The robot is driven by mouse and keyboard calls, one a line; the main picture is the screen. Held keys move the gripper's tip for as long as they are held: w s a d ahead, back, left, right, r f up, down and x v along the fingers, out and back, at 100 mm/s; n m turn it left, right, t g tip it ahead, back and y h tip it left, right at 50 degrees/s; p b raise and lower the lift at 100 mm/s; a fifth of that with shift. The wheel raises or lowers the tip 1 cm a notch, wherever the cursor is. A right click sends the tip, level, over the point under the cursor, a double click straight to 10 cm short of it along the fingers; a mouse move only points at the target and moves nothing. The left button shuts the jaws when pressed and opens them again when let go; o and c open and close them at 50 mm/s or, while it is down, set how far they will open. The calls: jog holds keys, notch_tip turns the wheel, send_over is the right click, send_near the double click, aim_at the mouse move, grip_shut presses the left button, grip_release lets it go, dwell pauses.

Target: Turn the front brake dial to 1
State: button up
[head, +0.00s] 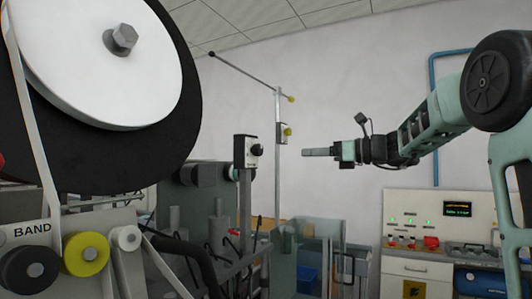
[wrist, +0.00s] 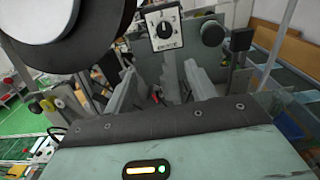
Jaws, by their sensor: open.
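A dial box with a pale face and a black knob (wrist: 164,29) shows at the top middle of the wrist view, beyond my fingers. Its lettering is too small to read surely, so I cannot tell the setting. In the head view, a dial box (head: 244,151) on a post shows a black knob side-on, left of my gripper. My gripper (head: 304,152) is raised, pointing left, and apart from that box. In the wrist view, my gripper (wrist: 168,82) is open, with nothing held between its fingers.
A large white roll (head: 95,60) with a black rim fills the head view's left. A glass-sided bin (head: 310,255) stands below, and a white cabinet (head: 415,270) at right. The air around my gripper looks clear.

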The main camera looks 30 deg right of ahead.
jog(key=d, duration=0.1)
jog(key=p, duration=0.7)
send_near(261, 151)
jog(key=shift+m, duration=0.3)
jog(key=x, duration=0.8)
jog(key=shift+s+r, duration=0.1)
jog(key=shift+r, duration=0.1)
jog(key=shift+x, duration=0.8)
jog(key=shift+f, duration=0.15)
jog(key=shift+c, duration=0.4)
jog(key=c, duration=0.9)
